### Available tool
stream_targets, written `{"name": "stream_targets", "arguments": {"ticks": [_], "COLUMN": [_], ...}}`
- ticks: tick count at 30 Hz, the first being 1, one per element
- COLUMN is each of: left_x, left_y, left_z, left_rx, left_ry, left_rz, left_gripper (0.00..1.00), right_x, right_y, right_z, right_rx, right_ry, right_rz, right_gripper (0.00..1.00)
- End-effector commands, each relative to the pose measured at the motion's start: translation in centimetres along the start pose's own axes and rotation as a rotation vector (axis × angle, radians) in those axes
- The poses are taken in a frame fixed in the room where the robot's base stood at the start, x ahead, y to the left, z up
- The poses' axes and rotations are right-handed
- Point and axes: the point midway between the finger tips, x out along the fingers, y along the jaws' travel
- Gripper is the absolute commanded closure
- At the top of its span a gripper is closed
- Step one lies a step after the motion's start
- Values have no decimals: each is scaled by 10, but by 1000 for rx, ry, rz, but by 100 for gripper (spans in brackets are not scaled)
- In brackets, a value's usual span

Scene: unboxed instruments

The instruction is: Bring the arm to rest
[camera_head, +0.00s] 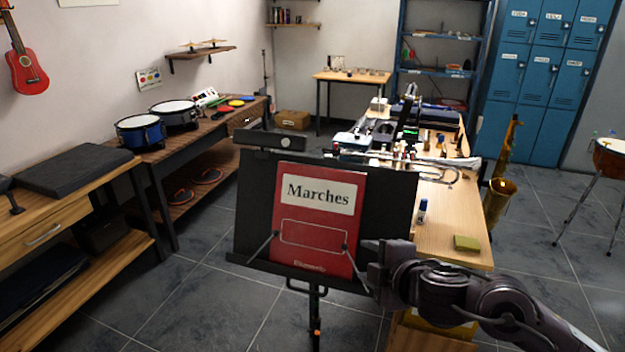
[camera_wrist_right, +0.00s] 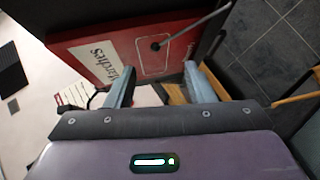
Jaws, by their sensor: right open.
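My right gripper (camera_head: 372,262) is open beside the lower right part of a black music stand (camera_head: 392,208). A red book labelled "Marches" (camera_head: 318,243) stands upright on the stand, with thin wire holders across its lower front. In the right wrist view, the two fingers of my right gripper (camera_wrist_right: 158,90) are spread apart with nothing between them, and the red book (camera_wrist_right: 135,48) is just beyond them. I cannot tell whether a finger touches the stand. My right arm reaches in from the lower right. My left gripper is not in view.
A wooden workbench (camera_head: 445,232) with instrument parts stands behind the stand. A saxophone (camera_head: 497,190) stands at its right. Drums (camera_head: 142,131) sit on a left bench. Blue lockers (camera_head: 545,75) line the back wall. Tiled floor is free at front left and at right.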

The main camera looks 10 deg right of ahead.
Motion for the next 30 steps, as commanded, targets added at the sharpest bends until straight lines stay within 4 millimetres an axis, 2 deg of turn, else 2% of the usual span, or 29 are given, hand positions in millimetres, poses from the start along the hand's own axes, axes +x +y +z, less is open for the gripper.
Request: {"name": "stream_targets", "arguments": {"ticks": [5,8,12,15,26,27,30], "left_x": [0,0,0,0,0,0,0], "left_y": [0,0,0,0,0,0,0], "left_z": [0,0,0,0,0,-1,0], "left_rx": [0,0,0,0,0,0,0], "left_ry": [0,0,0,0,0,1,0], "left_rz": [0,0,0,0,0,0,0], "left_gripper": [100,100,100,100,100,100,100], "right_x": [-3,-14,-38,-56,-127,-113,-92], "right_y": [-40,-77,-126,-157,-248,-256,-278], "right_z": [-17,-17,-6,2,12,17,25], "right_rx": [221,451,735,886,1293,1274,1267], "right_ry": [-46,-143,-314,-422,-768,-763,-767], "right_rz": [-24,-67,-153,-217,-448,-444,-450], "right_gripper": [51,51,51,51,51,51,51]}}
